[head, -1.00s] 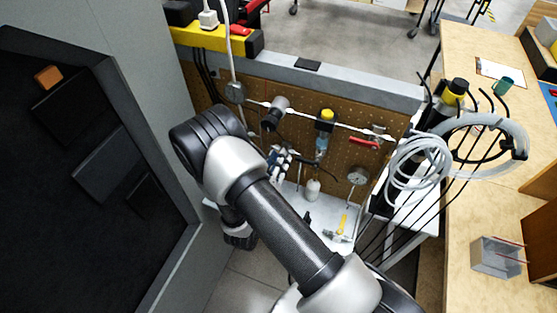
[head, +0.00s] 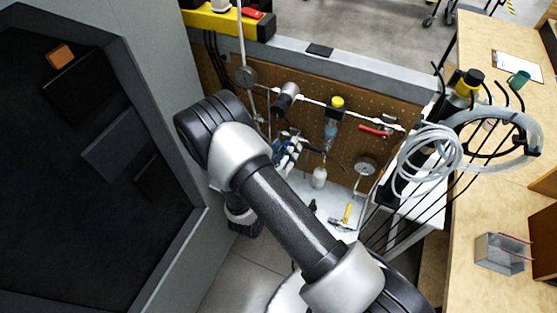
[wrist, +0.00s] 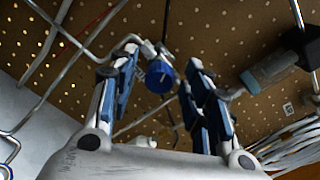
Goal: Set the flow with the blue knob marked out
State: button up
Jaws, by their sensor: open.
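The blue knob (wrist: 160,76) shows in the wrist view as a round blue cap on a small fitting in front of the pegboard. My gripper (wrist: 162,66) is open, with one finger to the left of the knob and one to the right. Gaps show between the knob and both fingers. Whether the knob lies at fingertip depth is hard to tell. In the head view my gripper (head: 289,150) is small, close to the pegboard below the pipe line, and I cannot make out the knob there.
The pegboard (head: 390,108) carries a white pipe line with a red-handled valve (head: 375,131), a yellow-topped filter unit (head: 337,103) and a round gauge (head: 365,165). A hammer (head: 346,217) lies on the white surface below. Coiled clear tubing (head: 430,160) hangs to the right.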

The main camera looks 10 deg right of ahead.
jog(key=v, duration=1.1)
jog(key=s+d+r+m+g+h+b, duration=0.25)
jog(key=s+d+r+m+g, duration=0.65)
jog(key=d+r+m+g, duration=0.75)
jog(key=s+a+f+m+y+b, duration=0.1)
jog(key=s+a+m+y+b, duration=0.15)
jog(key=s+m+y, duration=0.7)
jog(key=a+r+m+t+y+b, duration=0.1)
jog(key=a+r+m+t+y, duration=0.2)
jog(key=a+m+t, duration=0.3)
jog(key=r+m, duration=0.1)
jog(key=m, duration=0.2)
jog(key=shift+w+a+r+m+t+y, duration=0.15)
jog(key=shift+a+r+m+t+y, duration=0.15)
jog(key=shift+a+m+t, duration=0.1)
